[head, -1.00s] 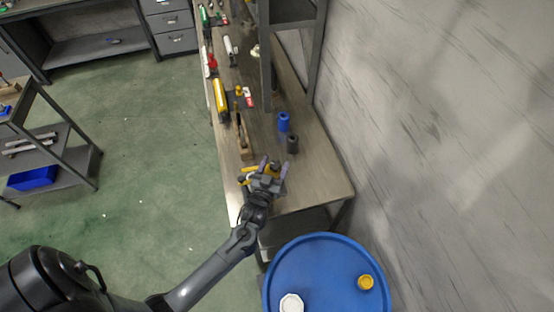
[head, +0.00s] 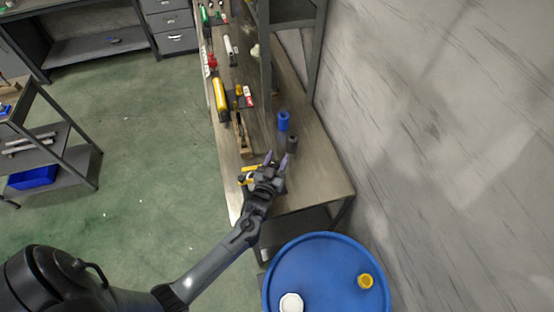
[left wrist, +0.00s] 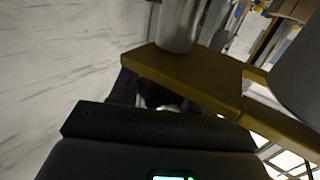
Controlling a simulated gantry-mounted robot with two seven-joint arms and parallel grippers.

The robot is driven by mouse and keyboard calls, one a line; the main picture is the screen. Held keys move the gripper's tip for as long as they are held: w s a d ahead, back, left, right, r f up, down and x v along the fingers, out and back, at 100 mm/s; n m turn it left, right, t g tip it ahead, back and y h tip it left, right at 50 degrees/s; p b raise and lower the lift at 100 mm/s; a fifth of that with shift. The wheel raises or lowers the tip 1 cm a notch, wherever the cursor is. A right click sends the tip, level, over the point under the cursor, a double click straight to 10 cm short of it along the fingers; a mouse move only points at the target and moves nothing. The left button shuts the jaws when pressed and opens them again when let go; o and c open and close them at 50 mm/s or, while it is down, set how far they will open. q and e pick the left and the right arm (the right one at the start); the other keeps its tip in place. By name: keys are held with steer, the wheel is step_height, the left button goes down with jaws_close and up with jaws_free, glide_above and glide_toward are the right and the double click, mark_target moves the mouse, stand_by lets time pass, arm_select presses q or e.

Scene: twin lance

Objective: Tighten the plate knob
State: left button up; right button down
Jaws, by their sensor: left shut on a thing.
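My left gripper (head: 275,164) is over the near end of the long bench in the head view, with its two fingertips apart. It is shut on a small part that its own body mostly hides, apparently the plate knob. In the left wrist view a yellow plate (left wrist: 195,76) crosses just ahead of the gripper. A grey cylinder (left wrist: 177,25) stands against this plate, and a larger grey cylinder (left wrist: 300,75) is at the right. A small shiny part (left wrist: 168,105) shows under the plate, too dark to make out. My right gripper is not in view.
A blue cylinder (head: 283,121) and a dark cylinder (head: 292,143) stand just beyond the gripper on the bench (head: 315,180). A yellow bottle (head: 220,99) and several tools lie farther back. A blue drum (head: 325,265) stands at the near end, beside the wall.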

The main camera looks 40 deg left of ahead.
arm_select(q)
steer(key=m+h, duration=0.2)
steer(key=h, duration=0.1)
steer(key=shift+r+t+p, duration=0.1)
steer(key=shift+t+p, duration=0.3)
steer(key=shift+w+d+m+h, duration=0.1)
steer(key=shift+d+m+h, duration=0.1)
steer(key=shift+m+h, duration=0.65)
steer(key=shift+d+m+h, duration=0.15)
steer(key=shift+m+h, duration=0.3)
steer(key=shift+h, duration=0.7)
steer(key=o, duration=1)
steer(key=shift+c, duration=0.2)
steer(key=shift+r, duration=0.55)
steer(key=d+r+b, duration=0.1)
steer(key=d+r, duration=0.8)
steer(key=d, duration=0.2)
steer(key=shift+d+r, duration=0.35)
steer(key=shift+r, duration=0.05)
